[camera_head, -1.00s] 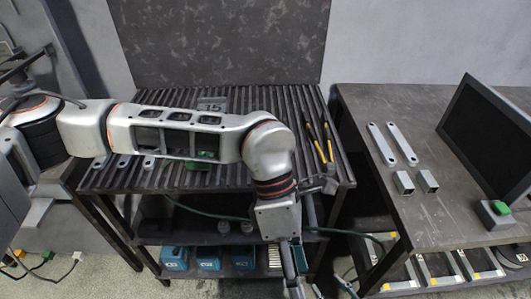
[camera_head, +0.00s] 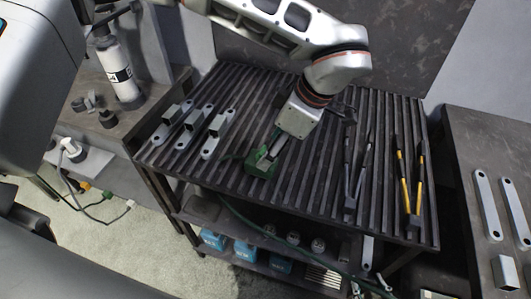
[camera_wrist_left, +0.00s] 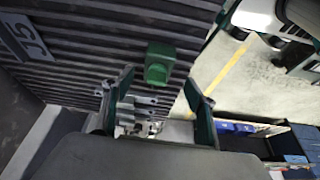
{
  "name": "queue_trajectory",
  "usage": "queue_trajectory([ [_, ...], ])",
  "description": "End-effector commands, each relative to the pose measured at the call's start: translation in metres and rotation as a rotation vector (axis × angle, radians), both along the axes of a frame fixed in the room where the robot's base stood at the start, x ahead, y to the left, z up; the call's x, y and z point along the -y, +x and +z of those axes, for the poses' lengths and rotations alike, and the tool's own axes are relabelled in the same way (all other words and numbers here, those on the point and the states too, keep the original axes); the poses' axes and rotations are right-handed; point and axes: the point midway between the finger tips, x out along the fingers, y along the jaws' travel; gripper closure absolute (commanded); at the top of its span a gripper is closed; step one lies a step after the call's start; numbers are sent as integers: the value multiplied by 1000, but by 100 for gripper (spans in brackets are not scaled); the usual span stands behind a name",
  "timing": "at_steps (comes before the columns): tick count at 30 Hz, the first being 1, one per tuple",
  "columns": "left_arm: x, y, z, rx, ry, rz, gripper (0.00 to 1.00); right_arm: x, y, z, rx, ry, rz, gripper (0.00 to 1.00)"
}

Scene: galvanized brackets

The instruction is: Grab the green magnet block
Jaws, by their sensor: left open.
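The green magnet block (camera_head: 262,166) lies on the dark ribbed table top, towards its front edge. I see no second gripper in these views.
Several galvanized brackets (camera_head: 214,135) lie left of the block. Grey-handled pliers (camera_head: 352,178) and yellow-handled pliers (camera_head: 412,190) lie to the right. Blue bins (camera_head: 245,250) stand on the shelf below. A side table (camera_head: 475,135) with metal parts stands at the right.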

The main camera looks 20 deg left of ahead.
Motion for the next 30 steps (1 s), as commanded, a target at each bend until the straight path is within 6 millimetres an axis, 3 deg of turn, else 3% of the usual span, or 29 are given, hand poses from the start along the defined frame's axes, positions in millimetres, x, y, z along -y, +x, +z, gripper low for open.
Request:
queue_trajectory([
  [7,-9,1,-22,-3,-2,0,43,0,-11,-10,-24,-2,1,60],
  [19,-29,9,-64,-4,-2,1,43,0,-6,-6,-14,-2,1,60],
  [27,-30,9,-68,-1,-1,-1,43,0,-5,-5,-11,-1,1,60],
  [30,-30,9,-68,-1,-1,-1,69,0,-5,-5,-11,-1,1,60],
])
